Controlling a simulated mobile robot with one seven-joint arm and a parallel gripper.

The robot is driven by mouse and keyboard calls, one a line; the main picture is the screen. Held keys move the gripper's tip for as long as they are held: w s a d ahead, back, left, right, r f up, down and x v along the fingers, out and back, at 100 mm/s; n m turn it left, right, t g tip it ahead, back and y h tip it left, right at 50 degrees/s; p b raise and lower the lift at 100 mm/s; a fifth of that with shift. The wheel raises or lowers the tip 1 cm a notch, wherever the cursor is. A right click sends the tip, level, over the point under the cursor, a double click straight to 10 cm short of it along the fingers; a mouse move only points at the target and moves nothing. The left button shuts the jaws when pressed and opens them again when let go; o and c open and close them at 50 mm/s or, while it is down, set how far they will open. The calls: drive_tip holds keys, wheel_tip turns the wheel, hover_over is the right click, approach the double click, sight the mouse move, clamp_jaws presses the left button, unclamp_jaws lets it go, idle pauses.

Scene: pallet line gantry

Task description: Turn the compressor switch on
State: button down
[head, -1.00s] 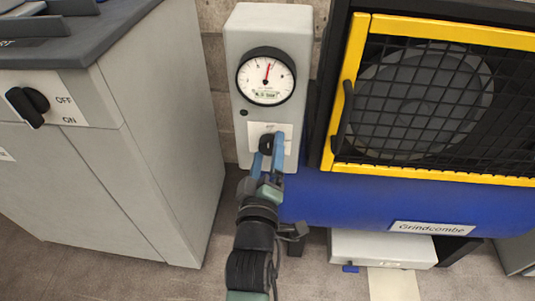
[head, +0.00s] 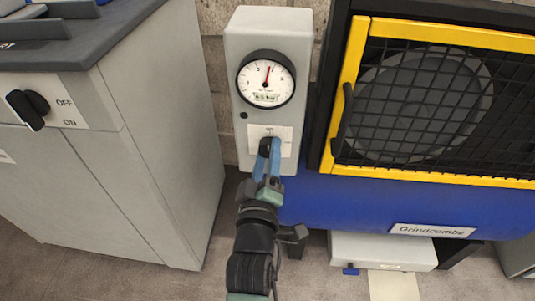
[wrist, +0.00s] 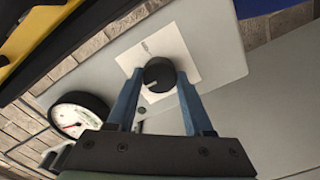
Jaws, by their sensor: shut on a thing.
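The compressor switch is a black round knob (head: 264,145) on a white plate, low on the front of a grey box (head: 247,30) with a gauge. My gripper (head: 268,149) has its blue fingers at the knob and partly hides it in the head view. In the wrist view the knob (wrist: 160,76) sits between the two fingertips of my gripper (wrist: 160,80), which are shut on it. A light mark on the knob points to the lower left there. The lettering on the plate is too small to read.
The round gauge (head: 266,78) is above the switch. A grey cabinet (head: 160,130) at left has another black knob (head: 30,107) marked OFF and ON. At right are a yellow-framed mesh guard (head: 440,178) and a blue tank (head: 340,205).

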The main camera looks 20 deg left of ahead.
drive_tip(key=m, duration=0.4)
drive_tip(key=shift+p, duration=0.35)
drive_tip(key=m, duration=0.4)
drive_tip(key=shift+m, duration=0.3)
drive_tip(key=m, duration=0.4)
drive_tip(key=shift+m+p, duration=0.3)
drive_tip(key=shift+m, duration=2.2)
drive_tip(key=shift+p, duration=0.3)
drive_tip(key=shift+c, duration=1.4)
unclamp_jaws()
drive_tip(key=shift+s, duration=0.15)
drive_tip(key=p+v, duration=0.3)
drive_tip(key=v, duration=0.9)
drive_tip(key=shift+s, duration=0.35)
